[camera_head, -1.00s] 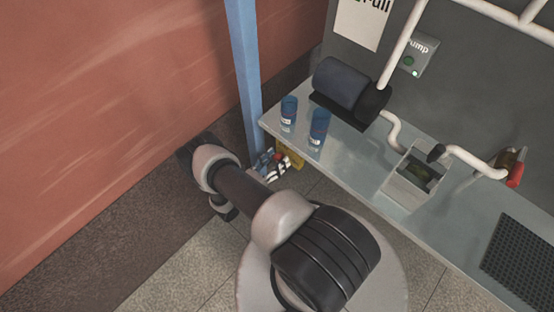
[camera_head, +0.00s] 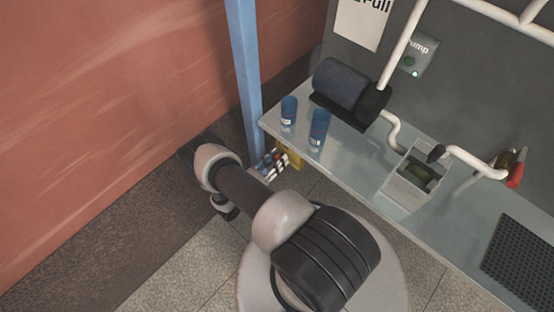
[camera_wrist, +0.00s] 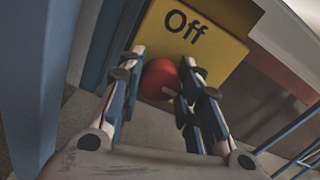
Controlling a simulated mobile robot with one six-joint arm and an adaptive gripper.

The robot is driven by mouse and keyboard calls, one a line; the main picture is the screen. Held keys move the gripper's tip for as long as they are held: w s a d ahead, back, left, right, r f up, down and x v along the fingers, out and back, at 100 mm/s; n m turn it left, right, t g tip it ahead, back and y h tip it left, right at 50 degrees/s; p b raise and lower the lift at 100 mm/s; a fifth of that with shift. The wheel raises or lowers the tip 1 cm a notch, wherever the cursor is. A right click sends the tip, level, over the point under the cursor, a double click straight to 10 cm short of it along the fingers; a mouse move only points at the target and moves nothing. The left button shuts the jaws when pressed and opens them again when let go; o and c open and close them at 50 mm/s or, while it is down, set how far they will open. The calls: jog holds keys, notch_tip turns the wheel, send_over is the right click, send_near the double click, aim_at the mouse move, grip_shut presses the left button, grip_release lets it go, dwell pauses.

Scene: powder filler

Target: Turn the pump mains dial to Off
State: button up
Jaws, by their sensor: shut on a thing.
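The pump mains dial is a red round knob (camera_wrist: 160,80) on a yellow box (camera_wrist: 222,50) marked "Off" in the wrist view. A small pale mark shows near the knob's lower right edge, on the side away from the "Off" word. My gripper (camera_wrist: 162,72) has its fingers on both sides of the knob and is shut on it. In the camera_head view my gripper (camera_head: 271,164) is low beside the blue post, against the yellow box (camera_head: 292,157). The knob is too small there to read its setting.
A blue post (camera_head: 245,70) stands close to my gripper. The grey bench (camera_head: 360,165) holds two blue jars (camera_head: 318,128), a dark motor (camera_head: 345,84) and an open metal hopper (camera_head: 405,188). A pump panel (camera_head: 417,55) has a green light. A red wall is at left.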

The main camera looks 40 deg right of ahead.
jog(key=shift+f+b, duration=0.1)
jog(key=shift+b, duration=0.2)
jog(key=n+b, duration=0.3)
jog(key=shift+f+n, duration=0.1)
jog(key=shift+n, duration=0.3)
jog(key=n+b, duration=0.3)
jog(key=n, duration=0.1)
jog(key=shift+n, duration=0.3)
jog(key=n, duration=0.9)
jog(key=shift+r, duration=0.2)
jog(key=shift+n, duration=0.3)
jog(key=o, duration=1)
